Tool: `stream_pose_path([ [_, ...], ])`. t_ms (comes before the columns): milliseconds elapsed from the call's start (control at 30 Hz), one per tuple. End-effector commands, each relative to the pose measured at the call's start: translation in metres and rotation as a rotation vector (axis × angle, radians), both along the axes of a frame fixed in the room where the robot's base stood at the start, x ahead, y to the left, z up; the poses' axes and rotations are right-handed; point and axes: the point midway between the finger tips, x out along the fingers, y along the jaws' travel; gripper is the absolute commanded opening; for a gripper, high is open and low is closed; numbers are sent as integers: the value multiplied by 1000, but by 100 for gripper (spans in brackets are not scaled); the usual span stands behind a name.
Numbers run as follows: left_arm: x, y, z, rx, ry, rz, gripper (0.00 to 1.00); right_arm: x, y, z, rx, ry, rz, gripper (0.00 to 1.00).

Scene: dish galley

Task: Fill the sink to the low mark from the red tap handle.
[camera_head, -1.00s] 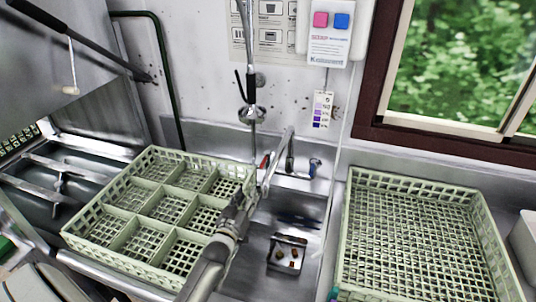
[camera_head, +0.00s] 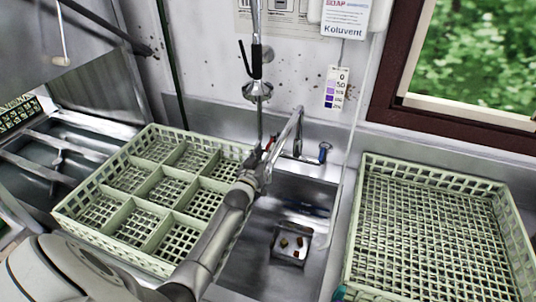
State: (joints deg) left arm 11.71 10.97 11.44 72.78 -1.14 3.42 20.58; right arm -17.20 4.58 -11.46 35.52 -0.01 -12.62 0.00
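The sink (camera_head: 265,262) is a steel basin in the middle. I can make out no water in it and no low mark. A steel tap (camera_head: 292,122) stands at its back edge. Its red handle (camera_head: 269,144) shows as a small red piece on the left, partly hidden; the blue handle (camera_head: 324,151) is on the right. My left arm reaches in from the lower left, and its gripper (camera_head: 264,160) is at the red handle, just in front of it. Whether they touch, and whether the fingers are shut, I cannot tell. My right gripper is not in view.
A divided green rack (camera_head: 152,218) stands left of the sink, under my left arm. An open green rack (camera_head: 480,178) stands on the right. A hanging spray tap (camera_head: 257,91) is close behind my gripper. A small metal tray (camera_head: 289,259) with brown bits lies in the basin.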

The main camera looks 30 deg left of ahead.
Motion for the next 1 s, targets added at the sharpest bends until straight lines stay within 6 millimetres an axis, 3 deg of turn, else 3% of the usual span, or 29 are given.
stream_pose_path([
  [33,8,2,-4,2,-3,1,34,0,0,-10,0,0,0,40],
  [233,24,6,-2,1,-1,0,34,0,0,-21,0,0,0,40],
  [633,29,7,1,1,0,0,34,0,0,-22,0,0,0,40],
  [900,29,7,0,0,-1,0,1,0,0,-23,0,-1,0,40],
  [1000,29,7,1,0,-1,0,0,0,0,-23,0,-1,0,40],
])
